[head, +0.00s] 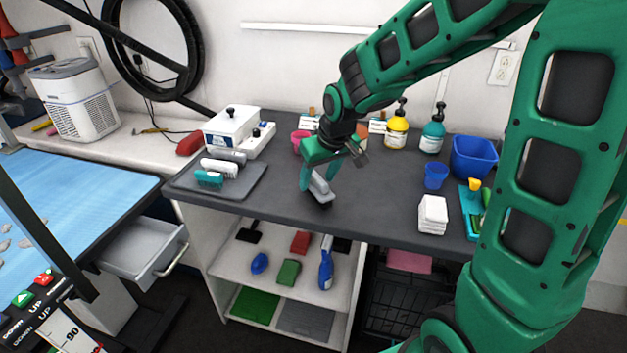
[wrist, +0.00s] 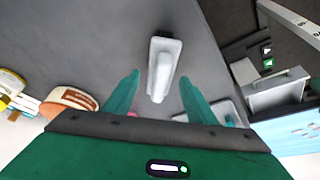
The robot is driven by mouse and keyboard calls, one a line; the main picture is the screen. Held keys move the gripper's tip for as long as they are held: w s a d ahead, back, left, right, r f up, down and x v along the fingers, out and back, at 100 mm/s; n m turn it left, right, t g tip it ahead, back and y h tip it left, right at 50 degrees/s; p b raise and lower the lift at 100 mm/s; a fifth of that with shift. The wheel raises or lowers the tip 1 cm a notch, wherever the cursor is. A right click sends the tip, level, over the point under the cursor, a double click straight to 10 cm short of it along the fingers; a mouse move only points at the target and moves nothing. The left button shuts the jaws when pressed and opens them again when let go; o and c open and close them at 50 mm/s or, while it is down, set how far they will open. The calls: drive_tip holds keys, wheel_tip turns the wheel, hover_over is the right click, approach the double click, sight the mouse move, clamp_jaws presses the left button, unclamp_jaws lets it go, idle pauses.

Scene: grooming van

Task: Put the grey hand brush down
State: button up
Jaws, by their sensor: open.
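The grey hand brush (head: 320,188) lies on the dark grey counter (head: 375,200), near its front edge. In the wrist view the brush (wrist: 162,70) shows as a grey block with a rounded handle, on the bare counter top. My gripper (head: 318,180) is just above the brush in the head view. In the wrist view its two green fingers (wrist: 158,92) are apart, one on each side of the handle's near end, with clear gaps and no visible contact. My gripper is open and empty.
A dark mat (head: 245,187) with several brushes lies to the left. A white box (head: 231,127) stands behind it. Folded white cloths (head: 433,214), a blue bucket (head: 473,157) and pump bottles (head: 397,130) stand to the right. The counter between is clear.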

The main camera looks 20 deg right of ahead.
drive_tip(key=a+v, duration=0.1)
drive_tip(key=v, duration=1)
drive_tip(key=s+d+f+m+g+h, duration=0.1)
drive_tip(key=s+d+f+m+g, duration=0.2)
drive_tip(key=s+d, duration=1)
drive_tip(key=s+d+f+m, duration=0.1)
drive_tip(key=s+d+m, duration=0.1)
drive_tip(key=s, duration=0.5)
drive_tip(key=s+d+f+m+g, duration=0.1)
drive_tip(key=s+d+f+m, duration=0.1)
drive_tip(key=s, duration=0.5)
drive_tip(key=shift+m+g+y, duration=0.3)
drive_tip(key=shift+m, duration=0.3)
